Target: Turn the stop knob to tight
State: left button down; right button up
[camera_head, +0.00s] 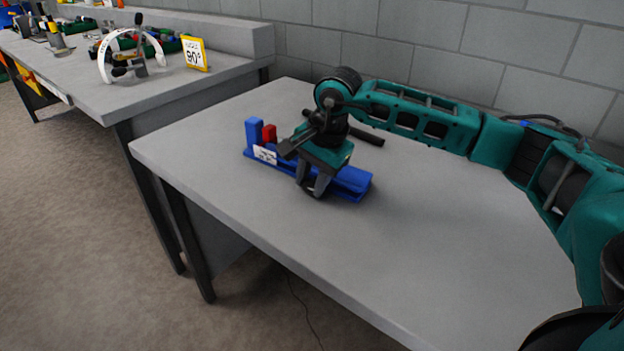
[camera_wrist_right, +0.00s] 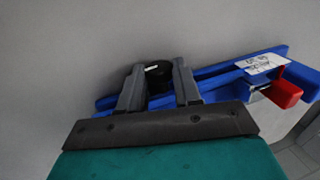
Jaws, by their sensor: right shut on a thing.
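The stop knob (camera_wrist_right: 158,75) is a small dark cylinder with a pale mark on its top, seen in the right wrist view. It sits at the edge of a blue crimping fixture (camera_head: 352,182), which also shows in the wrist view (camera_wrist_right: 215,76). My right gripper (camera_head: 312,185) points down over the middle of the fixture and is shut on the knob, one grey finger on each side. In the head view the gripper hides the knob. I cannot read a tight mark. My left gripper is in neither view.
A red block (camera_head: 269,133) and a white label (camera_head: 265,155) are at the fixture's left end. A dark bar (camera_head: 366,137) lies behind my gripper. The grey table (camera_head: 400,240) is clear in front. Another bench holds a white arch (camera_head: 103,62) and a 90° sign (camera_head: 194,54).

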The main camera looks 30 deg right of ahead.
jog(key=o, duration=1)
jog(key=shift+o, duration=0.2)
jog(key=p+v, duration=0.2)
jog(key=v, duration=1.1)
jog(key=shift+p, duration=0.35)
